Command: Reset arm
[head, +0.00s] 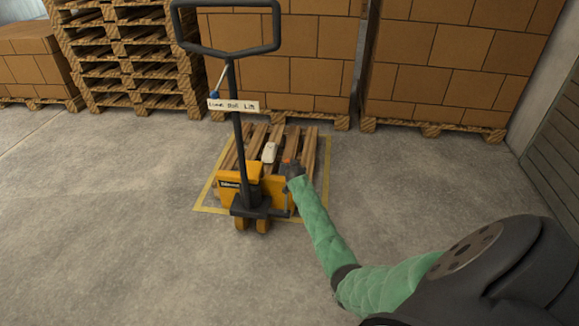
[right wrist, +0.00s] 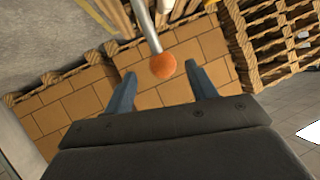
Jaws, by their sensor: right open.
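My right arm, in a green sleeve, reaches toward the yellow pallet jack (head: 268,190). Its gripper (head: 292,168) is beside the jack's right side, over the pallet's edge. In the right wrist view the two fingers are apart, with an orange ball-shaped knob (right wrist: 163,67) on a grey rod (right wrist: 147,25) showing between their tips. The fingers do not visibly touch the knob. A small orange spot shows by the gripper in the head view. My left gripper is in neither view.
The jack's dark handle (head: 233,50) stands upright with a white label (head: 233,105). A wooden pallet (head: 309,150) with a small white object (head: 269,152) lies inside a yellow floor outline. Boxes (head: 455,55) and stacked pallets (head: 135,60) line the back. Floor at left is clear.

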